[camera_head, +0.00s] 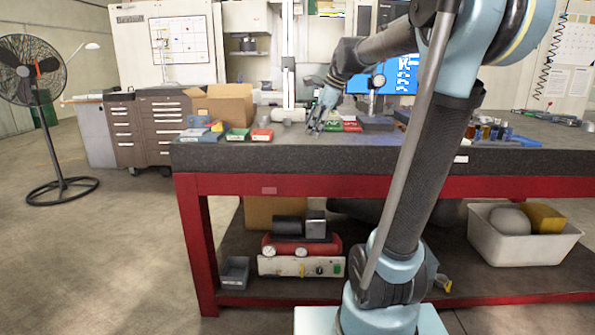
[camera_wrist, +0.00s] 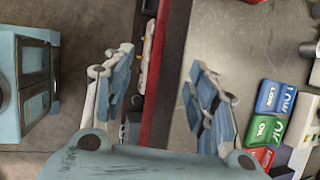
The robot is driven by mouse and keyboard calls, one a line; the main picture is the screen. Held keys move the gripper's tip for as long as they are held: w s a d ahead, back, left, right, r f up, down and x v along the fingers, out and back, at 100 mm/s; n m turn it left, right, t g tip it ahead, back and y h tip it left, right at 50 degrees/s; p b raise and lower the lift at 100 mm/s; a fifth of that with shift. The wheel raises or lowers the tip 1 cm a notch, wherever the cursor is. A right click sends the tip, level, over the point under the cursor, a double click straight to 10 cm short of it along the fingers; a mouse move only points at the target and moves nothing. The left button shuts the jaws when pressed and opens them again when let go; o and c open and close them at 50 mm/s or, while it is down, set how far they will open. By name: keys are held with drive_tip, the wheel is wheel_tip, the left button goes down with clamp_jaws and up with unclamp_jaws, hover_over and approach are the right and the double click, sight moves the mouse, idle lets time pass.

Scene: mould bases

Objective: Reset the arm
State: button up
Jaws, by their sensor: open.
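My gripper (camera_head: 320,122) is over the front part of the workbench (camera_head: 300,152), with its fingers pointing downward. In the wrist view my gripper (camera_wrist: 160,75) has its two blue-grey fingers spread wide apart, with nothing between them. The bench's red front edge (camera_wrist: 160,60) runs between the fingers in that view. My arm reaches up from the right of the head view and bends over to the bench, hiding part of the bench top.
Small blue (camera_wrist: 268,97) and green (camera_wrist: 267,130) labelled boxes lie right of the fingers. A monitor (camera_head: 395,78) stands behind. A white bin (camera_head: 520,245) is on the lower shelf.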

drive_tip(key=s+d+f+n+h, duration=0.1)
drive_tip(key=s+d+f+n, duration=0.3)
drive_tip(key=s+f, duration=0.5)
drive_tip(key=s+d+f+n+h, duration=0.2)
drive_tip(key=s+d+f+n, duration=0.3)
drive_tip(key=s+f+n, duration=0.3)
drive_tip(key=s+d+f+n+h, duration=0.1)
drive_tip(key=s+d+f+n, duration=0.3)
drive_tip(key=s+f, duration=0.7)
drive_tip(key=s+n, duration=0.1)
drive_tip(key=n, duration=0.1)
drive_tip(key=shift+s+d+n+g+h, duration=0.2)
drive_tip(key=shift+n+g+h, duration=0.1)
drive_tip(key=shift+g, duration=0.1)
